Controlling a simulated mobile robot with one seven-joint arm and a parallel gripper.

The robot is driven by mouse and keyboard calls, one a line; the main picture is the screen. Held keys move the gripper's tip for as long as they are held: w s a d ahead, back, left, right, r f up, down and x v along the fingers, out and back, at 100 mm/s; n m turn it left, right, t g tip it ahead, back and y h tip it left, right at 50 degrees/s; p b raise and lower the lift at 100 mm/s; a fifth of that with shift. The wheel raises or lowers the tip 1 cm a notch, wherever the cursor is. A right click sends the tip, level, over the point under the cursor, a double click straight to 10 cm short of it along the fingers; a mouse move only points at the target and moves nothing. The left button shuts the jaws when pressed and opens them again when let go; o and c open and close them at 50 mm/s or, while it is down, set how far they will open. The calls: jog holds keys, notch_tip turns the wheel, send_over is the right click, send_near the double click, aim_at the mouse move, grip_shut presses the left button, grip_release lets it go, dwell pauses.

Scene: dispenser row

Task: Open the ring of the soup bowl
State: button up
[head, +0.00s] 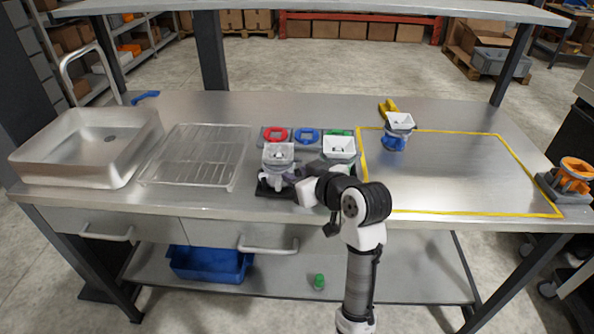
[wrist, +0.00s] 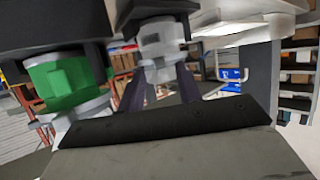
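I cannot tell for sure which thing is the soup bowl. In the head view my gripper (head: 308,183) is partly hidden by my wrist.
Red (head: 275,135) and blue (head: 307,135) rings lie behind the hoppers. An orange unit (head: 576,172) stands at the right edge. A sink (head: 88,147) and wire rack (head: 198,155) are left.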

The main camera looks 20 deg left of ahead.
jog(key=shift+w+a+f, duration=0.25)
jog(key=shift+w+a, duration=0.05)
jog(key=shift+a, duration=0.2)
grip_shut()
jog(key=shift+w+d+n+g+y, duration=0.3)
jog(key=shift+w+n+g+y, duration=0.1)
jog(key=shift+n+g, duration=0.2)
grip_release()
jog(key=shift+s, duration=0.1)
jog(key=b+v, duration=0.2)
jog(key=v, duration=1.1)
jog(key=shift+s+d+r+b, duration=0.2)
jog(key=shift+d+r+b, duration=0.05)
jog(key=shift+b, duration=0.05)
